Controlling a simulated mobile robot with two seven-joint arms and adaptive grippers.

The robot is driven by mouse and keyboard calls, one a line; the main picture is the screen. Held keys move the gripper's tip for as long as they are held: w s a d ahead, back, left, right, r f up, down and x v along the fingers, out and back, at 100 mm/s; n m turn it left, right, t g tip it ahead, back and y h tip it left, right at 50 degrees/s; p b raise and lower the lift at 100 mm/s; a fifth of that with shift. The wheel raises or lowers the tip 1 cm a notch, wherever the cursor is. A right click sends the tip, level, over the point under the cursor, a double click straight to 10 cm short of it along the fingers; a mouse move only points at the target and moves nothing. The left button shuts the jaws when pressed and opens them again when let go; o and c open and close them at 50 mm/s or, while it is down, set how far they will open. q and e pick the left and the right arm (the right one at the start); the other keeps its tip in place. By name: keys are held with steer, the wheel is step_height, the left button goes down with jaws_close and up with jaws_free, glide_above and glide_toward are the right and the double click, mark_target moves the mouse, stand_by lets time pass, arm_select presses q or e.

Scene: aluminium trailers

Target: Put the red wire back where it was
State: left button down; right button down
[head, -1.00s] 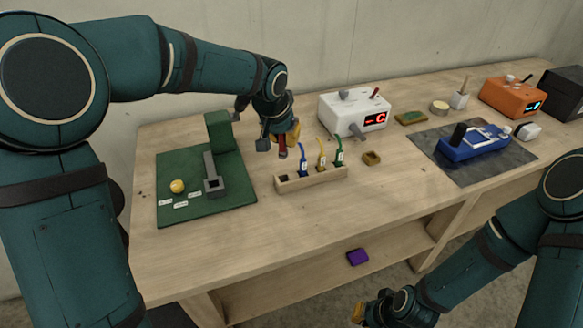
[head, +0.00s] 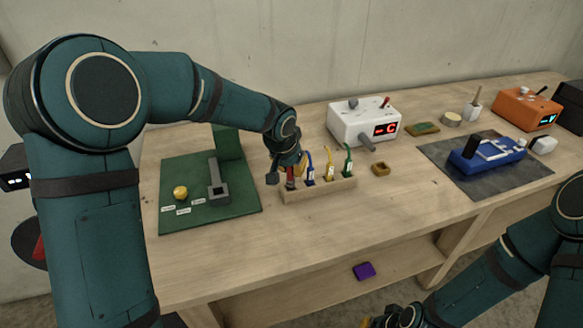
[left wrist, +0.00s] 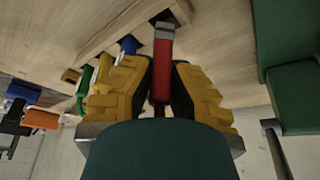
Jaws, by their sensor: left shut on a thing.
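The red wire (head: 291,182) is upright between the fingers of my left gripper (head: 288,170), at the left end of the wooden holder (head: 325,191). In the left wrist view, the yellow-padded left gripper (left wrist: 160,82) is shut on the red wire (left wrist: 162,62), whose grey tip points to the holder's end slot. I cannot tell how deep the tip sits. The blue wire (head: 310,176), yellow wire (head: 329,168) and green wire (head: 348,162) stand in the other slots. My right gripper (head: 378,322) barely shows at the bottom edge.
A green mat (head: 235,218) with a grey fixture (head: 217,180) and a yellow knob (head: 180,193) is left of the holder. A white box with a red display (head: 365,122) stands behind. The front tabletop is clear.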

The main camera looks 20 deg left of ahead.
arm_select(q)
steer(key=shift+f+b, duration=0.4)
steer(key=c, duration=1.1)
jaws_free()
steer(key=shift+r+p, duration=0.45)
steer(key=p+v, duration=0.2)
steer(key=v, duration=1)
